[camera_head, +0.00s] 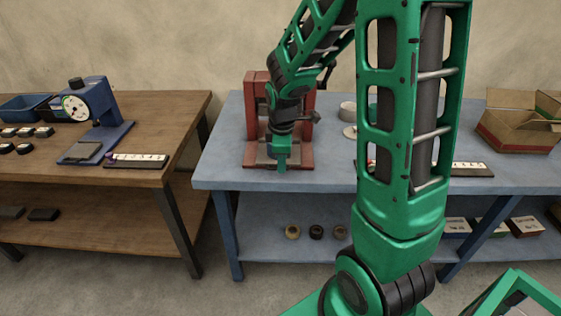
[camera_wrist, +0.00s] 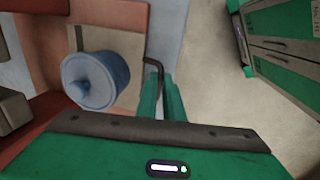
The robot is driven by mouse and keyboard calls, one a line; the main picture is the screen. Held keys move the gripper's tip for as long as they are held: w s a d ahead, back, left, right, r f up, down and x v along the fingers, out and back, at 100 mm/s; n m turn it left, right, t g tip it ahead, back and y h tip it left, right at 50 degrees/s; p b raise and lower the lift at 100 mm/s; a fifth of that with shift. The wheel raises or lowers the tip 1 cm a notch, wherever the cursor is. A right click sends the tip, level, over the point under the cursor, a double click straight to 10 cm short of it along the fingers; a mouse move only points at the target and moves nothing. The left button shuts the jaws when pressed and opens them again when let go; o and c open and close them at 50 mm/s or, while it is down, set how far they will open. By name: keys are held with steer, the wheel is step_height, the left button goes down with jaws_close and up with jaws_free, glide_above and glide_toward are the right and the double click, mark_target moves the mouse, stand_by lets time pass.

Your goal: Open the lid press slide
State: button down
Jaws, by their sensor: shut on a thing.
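The red lid press (camera_head: 306,150) stands on the blue table, behind and around my gripper. A grey plate of the slide (camera_head: 262,160) shows low at its front, partly hidden by my gripper. My gripper (camera_head: 280,160) points down at the front of the press. In the wrist view its green fingers (camera_wrist: 160,98) are close together on a dark bent handle (camera_wrist: 154,66), which rises from between them. A round blue-grey knobbed piece (camera_wrist: 97,80) sits left of the fingers on a pale plate (camera_wrist: 112,40). My arm hides part of the press.
An open cardboard box (camera_head: 515,125) stands at the table's right. Pale round discs (camera_head: 348,112) lie right of the press, partly behind my arm. A blue dial gauge stand (camera_head: 95,115) is on the wooden table at left. Rolls (camera_head: 316,231) lie on the lower shelf.

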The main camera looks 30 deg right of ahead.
steer(key=shift+d, duration=0.15)
steer(key=c, duration=1.9)
jaws_free()
steer(key=shift+s, duration=0.15)
step_height(320, 180, up, 11)
steer(key=s+a, duration=0.1)
steer(key=shift+s+a+f, duration=0.2)
steer(key=shift+s, duration=0.05)
steer(key=shift+s+d, duration=0.1)
steer(key=s+d+m+g, duration=0.1)
steer(key=s+d+m, duration=0.1)
steer(key=s+m, duration=0.6)
steer(key=s+d+m+y, duration=0.1)
steer(key=s+d+m, duration=0.1)
steer(key=s+m, duration=0.7)
steer(key=s, duration=0.8)
steer(key=shift+m+g, duration=0.3)
steer(key=shift+g, duration=0.1)
